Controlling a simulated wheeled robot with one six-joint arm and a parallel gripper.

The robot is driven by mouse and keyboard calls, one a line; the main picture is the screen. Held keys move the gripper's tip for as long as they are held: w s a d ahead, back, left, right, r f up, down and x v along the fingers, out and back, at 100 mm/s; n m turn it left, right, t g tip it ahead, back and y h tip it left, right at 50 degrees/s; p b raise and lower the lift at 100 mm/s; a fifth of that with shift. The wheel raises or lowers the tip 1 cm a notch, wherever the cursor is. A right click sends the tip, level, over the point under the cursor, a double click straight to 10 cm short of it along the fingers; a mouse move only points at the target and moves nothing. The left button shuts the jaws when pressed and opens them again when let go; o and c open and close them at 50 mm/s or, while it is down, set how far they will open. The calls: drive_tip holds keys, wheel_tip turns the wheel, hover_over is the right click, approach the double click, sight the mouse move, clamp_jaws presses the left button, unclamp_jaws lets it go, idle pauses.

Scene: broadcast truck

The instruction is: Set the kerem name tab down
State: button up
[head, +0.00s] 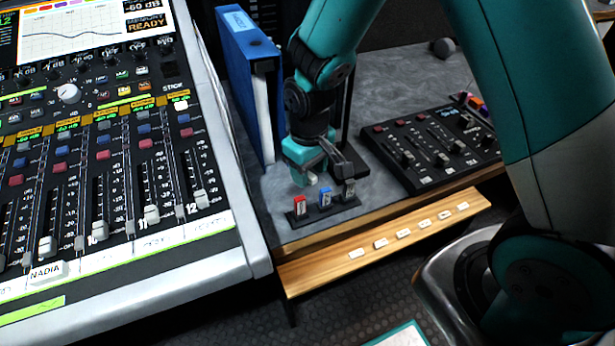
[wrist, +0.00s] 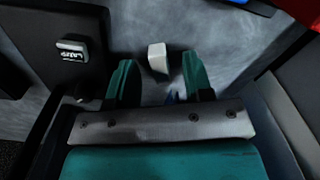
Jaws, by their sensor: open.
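A small white tab (wrist: 157,58) sits between and just past my fingertips in the wrist view. No lettering on it can be read, so I cannot confirm it is the kerem name tab. It also shows as a pale speck (head: 312,179) under my gripper in the head view. My gripper (wrist: 160,78) is open, its two teal fingers apart on either side of the tab with gaps visible. In the head view my gripper (head: 322,164) is low over the grey desk, behind the small black card rack. Whether the tab rests on the desk is hard to tell.
The black rack (head: 323,212) holds a red, a blue and a dark card. A blue binder (head: 245,75) stands left. A small black mixer (head: 430,145) lies right. Several white tabs (head: 403,233) lie on the wooden ledge (head: 330,271). A NADIA tab (head: 47,272) sits on the big console.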

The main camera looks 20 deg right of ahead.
drive_tip(key=shift+f, duration=0.4)
clamp_jaws()
drive_tip(key=shift+r, duration=0.1)
